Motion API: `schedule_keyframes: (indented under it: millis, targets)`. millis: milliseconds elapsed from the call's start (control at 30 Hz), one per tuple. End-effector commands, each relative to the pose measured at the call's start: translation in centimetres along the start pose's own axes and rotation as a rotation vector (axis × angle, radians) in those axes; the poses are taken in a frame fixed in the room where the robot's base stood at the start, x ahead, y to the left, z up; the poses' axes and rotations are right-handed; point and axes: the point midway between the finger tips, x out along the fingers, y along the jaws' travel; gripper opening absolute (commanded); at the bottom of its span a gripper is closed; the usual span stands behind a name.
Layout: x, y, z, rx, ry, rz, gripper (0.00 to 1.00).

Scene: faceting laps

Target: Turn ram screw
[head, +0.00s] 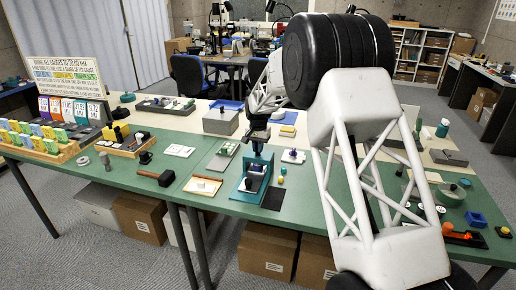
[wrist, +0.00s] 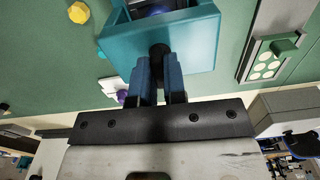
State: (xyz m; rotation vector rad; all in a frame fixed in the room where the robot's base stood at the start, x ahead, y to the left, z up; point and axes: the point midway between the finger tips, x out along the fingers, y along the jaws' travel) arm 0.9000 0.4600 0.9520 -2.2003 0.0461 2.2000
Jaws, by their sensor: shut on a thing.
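A teal press frame (head: 254,186) stands on the green table in the head view. It also fills the top middle of the wrist view (wrist: 190,40). The dark end of its ram screw (wrist: 159,51) sticks out of the frame's near face in the wrist view. My gripper (wrist: 159,68) has its two blue fingers closed on that screw end. In the head view my gripper (head: 257,150) comes down on the press from above. The fingers hide much of the screw, so its turn angle cannot be told.
A yellow piece (wrist: 78,12) lies beside the press, near a black mat (head: 273,199). A tray with round pale spots (wrist: 268,62) lies on the other side. A wooden-rimmed tray (head: 203,186) and a dark mallet (head: 158,177) lie to the left.

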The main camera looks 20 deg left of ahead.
Motion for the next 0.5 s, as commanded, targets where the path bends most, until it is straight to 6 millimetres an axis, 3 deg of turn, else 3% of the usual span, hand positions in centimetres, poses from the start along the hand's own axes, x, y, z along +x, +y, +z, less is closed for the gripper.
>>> schedule_keyframes:
  millis: [500]
  targets:
    - [0.04,0.02,0.03,-0.486,-0.001,0.0,0.0]
